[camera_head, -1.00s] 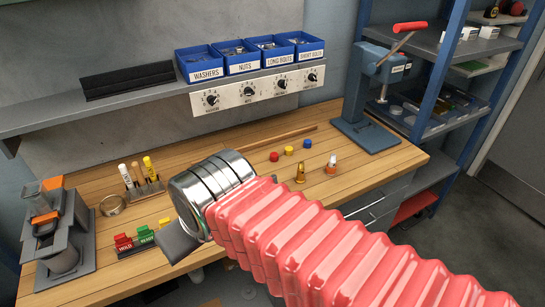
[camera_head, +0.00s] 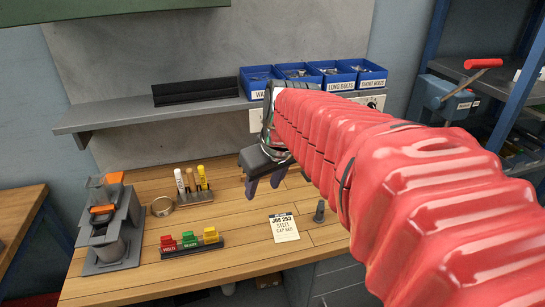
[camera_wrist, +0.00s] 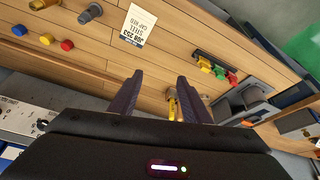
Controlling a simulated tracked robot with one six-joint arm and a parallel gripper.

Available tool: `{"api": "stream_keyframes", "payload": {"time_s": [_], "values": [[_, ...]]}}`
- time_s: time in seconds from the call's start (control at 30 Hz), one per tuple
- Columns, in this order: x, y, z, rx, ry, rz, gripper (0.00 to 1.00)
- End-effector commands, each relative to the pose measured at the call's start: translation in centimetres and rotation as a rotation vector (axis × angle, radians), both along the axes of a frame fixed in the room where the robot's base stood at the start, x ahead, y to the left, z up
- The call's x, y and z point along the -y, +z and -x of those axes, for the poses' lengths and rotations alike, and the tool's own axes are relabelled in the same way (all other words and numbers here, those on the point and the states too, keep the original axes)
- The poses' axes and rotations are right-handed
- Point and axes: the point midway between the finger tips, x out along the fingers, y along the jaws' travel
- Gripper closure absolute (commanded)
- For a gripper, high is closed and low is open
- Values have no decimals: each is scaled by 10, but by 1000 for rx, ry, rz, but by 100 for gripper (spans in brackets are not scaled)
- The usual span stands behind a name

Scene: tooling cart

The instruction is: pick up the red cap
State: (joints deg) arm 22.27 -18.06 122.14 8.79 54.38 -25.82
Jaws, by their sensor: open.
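The red cap (camera_wrist: 67,45) stands on the wooden bench top in the wrist view, at the upper left. A yellow cap (camera_wrist: 46,39) and a blue cap (camera_wrist: 19,30) stand in a row beside it. My arm hides all three in the head view. My gripper (camera_wrist: 160,76) is open, with nothing between its fingers, and the red cap lies to their left, clear of them. In the head view my gripper (camera_head: 265,184) hangs above the bench, fingers pointing down.
A job card (camera_head: 284,227) reading "STEEL CAP RED" lies near a dark grey bolt-like part (camera_head: 319,211). Red, green and yellow blocks (camera_head: 190,241) stand in front of a marker holder (camera_head: 194,195). Blue bins (camera_head: 261,78) sit on the shelf (camera_head: 150,116).

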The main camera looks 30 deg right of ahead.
Motion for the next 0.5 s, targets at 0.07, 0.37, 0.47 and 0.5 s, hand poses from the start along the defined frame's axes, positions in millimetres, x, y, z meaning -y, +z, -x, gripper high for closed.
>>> {"api": "stream_keyframes", "payload": {"time_s": [0.07, 0.37, 0.47, 0.5], "values": [[21, -1, -10, -9, -7, -3, 56], [98, -7, -37, -22, -6, -9, 56], [126, -12, -43, -25, -6, -12, 56], [138, -14, -44, -25, -6, -13, 56]]}}
